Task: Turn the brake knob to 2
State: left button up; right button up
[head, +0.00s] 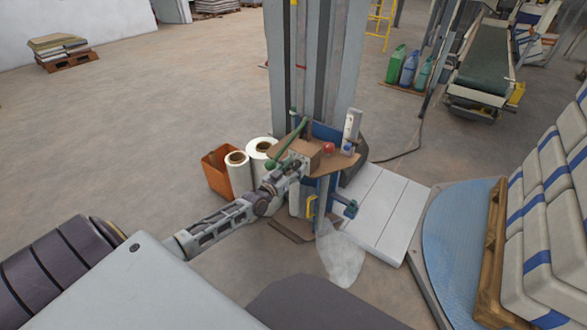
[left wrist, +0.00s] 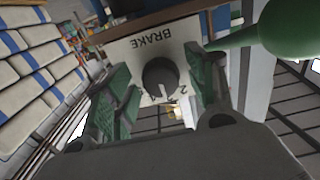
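The brake knob (left wrist: 160,76) is round and dark, on a pale plate (left wrist: 152,47) marked BRAKE, in the left wrist view. A light pointer mark shows on the knob's lower side, with a 2 printed near it at lower right; the other digits are hidden or too small to read. My left gripper (left wrist: 163,80) is open, its green-padded fingers on either side of the knob. I cannot tell whether they touch it. In the head view my left gripper (head: 297,166) is at the brown control shelf (head: 335,164) on the machine's column (head: 318,60). My right gripper is not seen.
A green handle (left wrist: 285,28) passes close to the right finger; it also shows in the head view (head: 288,143). White film rolls (head: 238,172) and an orange bin (head: 217,170) stand left of the column. Stacked sacks (head: 540,190) are at right. Open floor lies at left.

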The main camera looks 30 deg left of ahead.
pick_arm(q)
jog(key=c, duration=0.9)
jog(key=shift+o, duration=0.2)
pick_arm(e)
jog(key=shift+w, duration=0.1)
jog(key=shift+w+r, duration=0.1)
jog(key=shift+w, duration=0.05)
pick_arm(q)
jog(key=shift+n, duration=0.8)
jog(key=shift+n+p, duration=0.4)
jog(key=shift+n, duration=1.7)
pick_arm(e)
jog(key=shift+s+d+f, duration=0.2)
jog(key=shift+s+f, duration=0.2)
jog(key=shift+f, duration=0.4)
